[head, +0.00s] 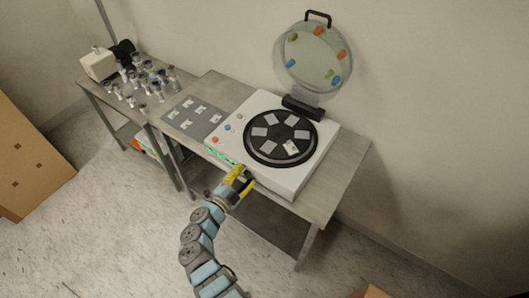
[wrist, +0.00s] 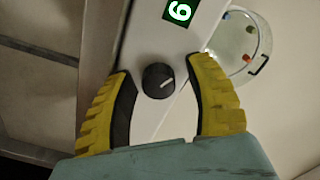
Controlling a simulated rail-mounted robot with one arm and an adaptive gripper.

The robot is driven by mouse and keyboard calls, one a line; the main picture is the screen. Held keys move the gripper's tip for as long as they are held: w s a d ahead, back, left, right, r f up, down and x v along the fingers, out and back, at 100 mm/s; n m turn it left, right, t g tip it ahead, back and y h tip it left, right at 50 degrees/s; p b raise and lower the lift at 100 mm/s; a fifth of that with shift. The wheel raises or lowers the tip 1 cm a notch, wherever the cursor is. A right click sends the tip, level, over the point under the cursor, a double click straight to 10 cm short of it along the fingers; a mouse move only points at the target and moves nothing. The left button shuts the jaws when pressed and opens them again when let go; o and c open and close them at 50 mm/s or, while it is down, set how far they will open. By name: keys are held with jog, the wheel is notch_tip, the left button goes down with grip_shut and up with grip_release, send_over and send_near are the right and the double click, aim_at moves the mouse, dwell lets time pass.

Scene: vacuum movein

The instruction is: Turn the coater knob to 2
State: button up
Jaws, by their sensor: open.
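The coater (head: 312,172) is a white box on the metal table, with a round black plate (head: 280,139) on top and its clear lid (head: 318,62) raised. In the wrist view its black round knob (wrist: 158,80) has a white pointer line towards the right. Above the knob there, a green display (wrist: 180,12) shows one sideways digit, a 6 or a 9. My gripper (head: 242,177) is at the coater's front. In the wrist view my gripper (wrist: 163,70) is open, its yellow fingers on either side of the knob with gaps. The knob is hidden in the head view.
A grey tray (head: 184,128) with several small squares lies left of the coater. A side table at left holds several small bottles (head: 142,82) and a cream-coloured device (head: 99,65). Cardboard boxes (head: 28,150) stand at far left. The floor in front is mostly free.

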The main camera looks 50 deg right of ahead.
jog(key=shift+s+r+n+p, duration=0.1)
jog(key=shift+n+p, duration=0.5)
jog(key=shift+n, duration=1.2)
jog(key=shift+n+b, duration=0.3)
jog(key=shift+n, duration=0.3)
jog(key=shift+n+b, duration=0.5)
jog(key=shift+b, duration=0.05)
